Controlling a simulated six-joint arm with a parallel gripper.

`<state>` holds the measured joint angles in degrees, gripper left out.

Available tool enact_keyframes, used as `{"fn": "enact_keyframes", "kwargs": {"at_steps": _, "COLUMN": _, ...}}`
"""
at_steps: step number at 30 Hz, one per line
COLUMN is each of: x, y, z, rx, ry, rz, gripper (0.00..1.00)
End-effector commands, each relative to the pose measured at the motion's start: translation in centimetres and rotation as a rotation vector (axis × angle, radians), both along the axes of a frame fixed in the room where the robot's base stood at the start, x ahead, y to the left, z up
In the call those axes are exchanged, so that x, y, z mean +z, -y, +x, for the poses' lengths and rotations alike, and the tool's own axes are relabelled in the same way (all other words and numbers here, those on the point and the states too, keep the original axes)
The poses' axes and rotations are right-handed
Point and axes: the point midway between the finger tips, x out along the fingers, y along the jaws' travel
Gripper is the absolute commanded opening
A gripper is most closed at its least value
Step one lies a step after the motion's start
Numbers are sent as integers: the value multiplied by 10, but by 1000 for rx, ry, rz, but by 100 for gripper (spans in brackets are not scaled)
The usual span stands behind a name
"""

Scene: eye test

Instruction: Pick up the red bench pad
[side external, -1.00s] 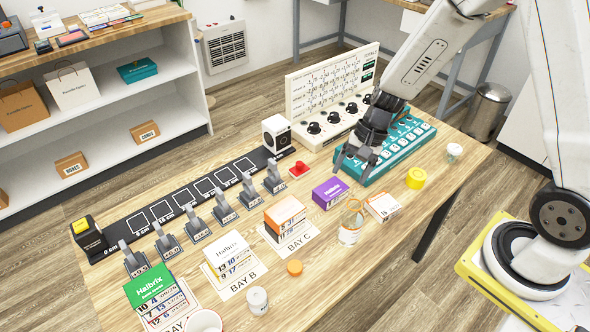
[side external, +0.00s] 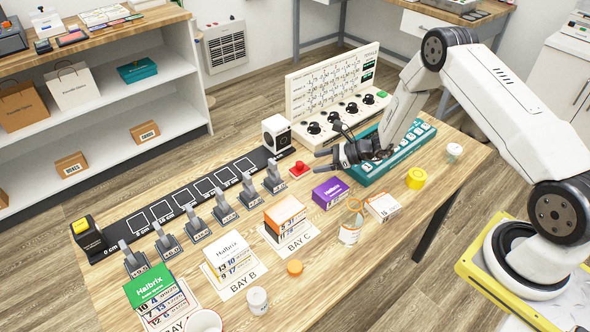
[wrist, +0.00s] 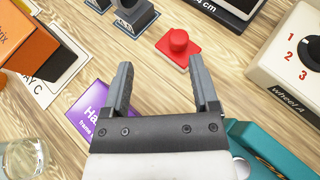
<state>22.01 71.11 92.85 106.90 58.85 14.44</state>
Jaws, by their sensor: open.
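The red bench pad (side external: 299,169) is a small flat red square with a round red knob on top. It lies on the wooden table, right of the row of grey clips. In the wrist view the pad (wrist: 178,46) is beyond my fingertips, apart from them. My gripper (side external: 320,161) is open and empty, its two fingers pointing left at the pad from its right side. In the wrist view my gripper (wrist: 160,68) shows both fingers spread with bare table between them.
A purple box (side external: 330,193) stands just in front of my gripper. A white panel with dials (side external: 335,100) is behind it, and a teal tray (side external: 375,175) lies under my wrist. A glass jar (side external: 351,228) and a yellow pot (side external: 416,178) stand nearby.

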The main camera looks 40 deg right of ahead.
Motion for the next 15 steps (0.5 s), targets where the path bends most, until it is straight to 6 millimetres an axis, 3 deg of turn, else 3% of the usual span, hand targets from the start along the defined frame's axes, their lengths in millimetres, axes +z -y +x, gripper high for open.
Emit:
{"fn": "enact_keyframes", "kwargs": {"at_steps": 6, "x": -13, "y": 16, "z": 8, "rx": -103, "ry": 11, "rz": 60, "gripper": 77}}
{"fn": "enact_keyframes", "kwargs": {"at_steps": 15, "x": -16, "y": 14, "z": 12, "rx": -111, "ry": 12, "rz": 65, "gripper": 77}}
